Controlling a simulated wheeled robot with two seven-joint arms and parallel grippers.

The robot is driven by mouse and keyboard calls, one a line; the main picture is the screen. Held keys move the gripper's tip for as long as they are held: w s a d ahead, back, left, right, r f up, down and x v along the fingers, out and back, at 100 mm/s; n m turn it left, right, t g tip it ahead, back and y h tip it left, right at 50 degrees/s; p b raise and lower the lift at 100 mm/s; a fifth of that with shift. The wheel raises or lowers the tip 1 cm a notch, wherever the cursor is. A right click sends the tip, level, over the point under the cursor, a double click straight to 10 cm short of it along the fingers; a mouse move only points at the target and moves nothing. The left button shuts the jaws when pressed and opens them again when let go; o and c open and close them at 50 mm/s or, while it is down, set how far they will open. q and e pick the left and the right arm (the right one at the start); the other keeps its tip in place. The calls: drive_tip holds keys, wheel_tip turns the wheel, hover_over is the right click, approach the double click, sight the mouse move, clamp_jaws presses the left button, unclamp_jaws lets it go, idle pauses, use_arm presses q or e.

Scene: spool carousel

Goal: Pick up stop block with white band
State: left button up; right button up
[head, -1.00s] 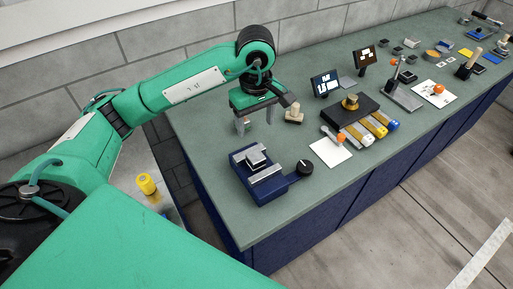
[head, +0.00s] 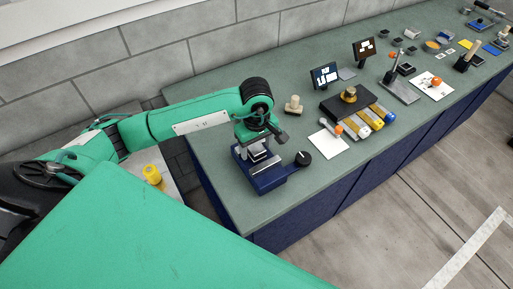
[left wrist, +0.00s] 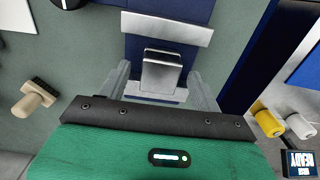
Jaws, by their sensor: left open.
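A small grey metal block (left wrist: 162,68) sits between the jaws of a dark blue vise (head: 268,181) near the left end of the bench. I cannot clearly make out a white band on it. The vise also shows in the left wrist view (left wrist: 170,12). My left gripper (head: 258,149) is open over the vise and largely hides the block in the head view. In the left wrist view its fingers (left wrist: 159,78) stand one on each side of the block, with gaps visible. My right gripper is not in view.
A black knob (head: 303,158) sits at the vise's right. White paper (head: 328,144) and a black fixture (head: 345,104) lie to the right. A yellow cylinder (head: 152,174) stands beside the bench at left.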

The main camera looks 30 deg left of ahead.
use_arm(q)
drive_tip(key=shift+f, duration=0.75)
drive_tip(key=shift+c, duration=0.3)
clamp_jaws()
drive_tip(key=shift+w+r, duration=0.1)
drive_tip(key=shift+r, duration=0.05)
